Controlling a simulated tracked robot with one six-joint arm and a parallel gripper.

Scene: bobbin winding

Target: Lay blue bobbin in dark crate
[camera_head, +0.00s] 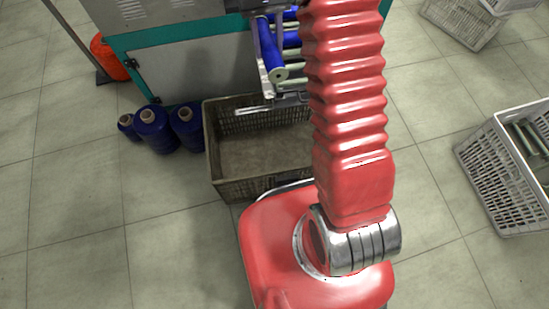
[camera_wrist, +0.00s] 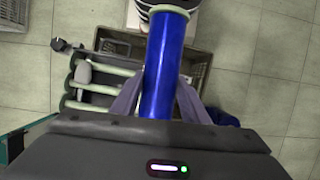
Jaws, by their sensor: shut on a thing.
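My gripper (camera_wrist: 158,92) is shut on a blue bobbin (camera_wrist: 162,65) in the wrist view. One grey finger is on each side of it, and its pale end points to the top of the picture. In the head view the bobbin (camera_head: 269,45) is at the machine's front, beside a rack of pale green tubes (camera_head: 293,68), above and behind the dark crate (camera_head: 262,187). The crate stands on the floor, and the part of its bottom that I see is empty. My arm hides its right side. In the wrist view the crate lies partly behind the bobbin.
Several dark blue thread cones (camera_head: 152,128) stand left of the crate. A machine with teal edges (camera_head: 190,65) is behind it. A white crate (camera_head: 500,180) holding tubes is at right, with another pale crate (camera_head: 462,22) at top right. Open floor lies at left.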

